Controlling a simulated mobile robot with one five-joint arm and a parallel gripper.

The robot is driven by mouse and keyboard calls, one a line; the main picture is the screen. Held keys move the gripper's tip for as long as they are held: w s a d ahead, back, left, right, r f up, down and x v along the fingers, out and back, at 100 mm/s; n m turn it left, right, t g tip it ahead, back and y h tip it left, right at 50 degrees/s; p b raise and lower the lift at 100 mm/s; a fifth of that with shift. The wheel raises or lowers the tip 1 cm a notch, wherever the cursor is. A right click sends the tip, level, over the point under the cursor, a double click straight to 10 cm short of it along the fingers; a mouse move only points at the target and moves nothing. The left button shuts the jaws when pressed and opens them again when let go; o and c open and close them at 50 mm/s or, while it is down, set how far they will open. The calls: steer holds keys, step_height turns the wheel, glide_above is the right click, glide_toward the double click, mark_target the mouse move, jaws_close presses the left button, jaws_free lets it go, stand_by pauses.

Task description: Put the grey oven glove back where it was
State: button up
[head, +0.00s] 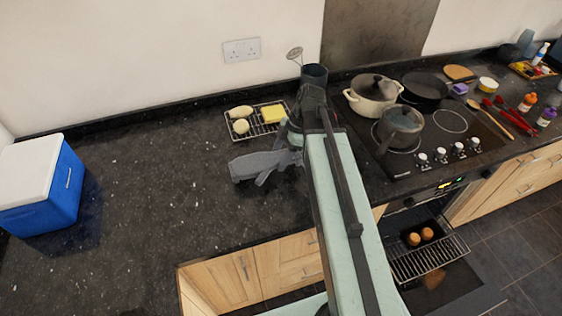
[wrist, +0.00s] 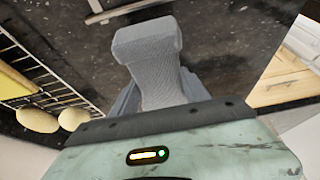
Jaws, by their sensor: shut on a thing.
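The grey oven glove (head: 252,165) is a long, padded shape in my gripper (head: 277,164), over the dark granite counter just in front of a wire rack. In the wrist view the glove (wrist: 146,50) sticks out past my gripper (wrist: 158,88), with a finger on each side of it. My gripper is shut on the glove. My arm hides part of the counter behind it. I cannot tell whether the glove touches the counter.
The wire rack (head: 232,132) holds pale rolls and a yellow block (head: 272,113). A blue cool box (head: 40,185) stands at the left. Pots and pans, including a cream pot (head: 373,100), stand on the hob at right. The oven (head: 432,255) below is open. The left-middle counter is clear.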

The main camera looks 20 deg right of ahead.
steer(key=shift+d+f+b, duration=0.15)
steer(key=shift+f+b, duration=0.65)
steer(key=shift+f, duration=0.65)
steer(key=o, duration=1.5)
steer(key=shift+o, duration=0.2)
steer(key=shift+r, duration=0.1)
